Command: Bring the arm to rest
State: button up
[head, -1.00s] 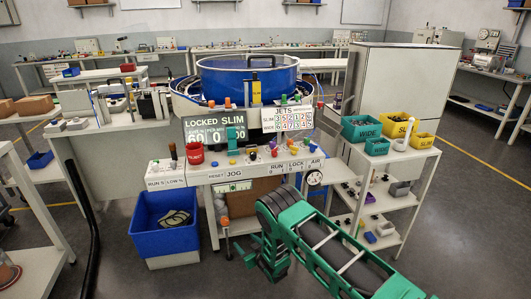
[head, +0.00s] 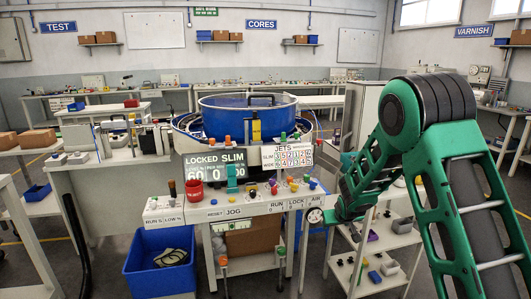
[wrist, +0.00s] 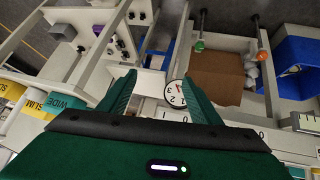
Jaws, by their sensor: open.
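My green arm is folded with its elbow raised at the right of the head view. My gripper (wrist: 159,78) shows in the wrist view with its two green fingers apart and nothing held between them. In the head view the end of my arm (head: 342,212) is at the right front of the machine bench (head: 235,212), near the round dial (head: 314,215). The dial (wrist: 176,93) also shows between the fingers in the wrist view, beyond them. I cannot judge the gap to it.
A blue bin (head: 160,280) stands on the floor left of the bench. A white shelf cart (head: 372,282) with small parts stands under and behind my arm. The blue bowl (head: 245,118) sits on the machine. In the wrist view a cardboard box (wrist: 216,76) is below the bench.

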jog(key=s+d+r+m+g, duration=0.1)
jog(key=s+d+r, duration=0.35)
jog(key=s, duration=0.35)
jog(key=s+d+r+m+g+h, duration=0.1)
jog(key=s+d+r+m+g, duration=0.1)
jog(key=s+d+r, duration=0.45)
jog(key=s+d+r+m+g, duration=0.15)
jog(key=s+d, duration=0.25)
jog(key=s, duration=0.5)
jog(key=s+r+m+g+y, duration=0.1)
jog(key=s+r+g, duration=0.1)
jog(key=s, duration=1.2)
jog(key=s+r+m+g+y, duration=0.1)
jog(key=s+r+m, duration=0.1)
jog(key=s, duration=1.3)
jog(key=shift+s+a+g, duration=0.3)
jog(key=shift+a+g, duration=0.05)
jog(key=shift+a, duration=0.1)
jog(key=shift+r, duration=0.1)
jog(key=shift+w+f, duration=0.25)
jog(key=shift+w, duration=0.4)
jog(key=shift+c, duration=0.2)
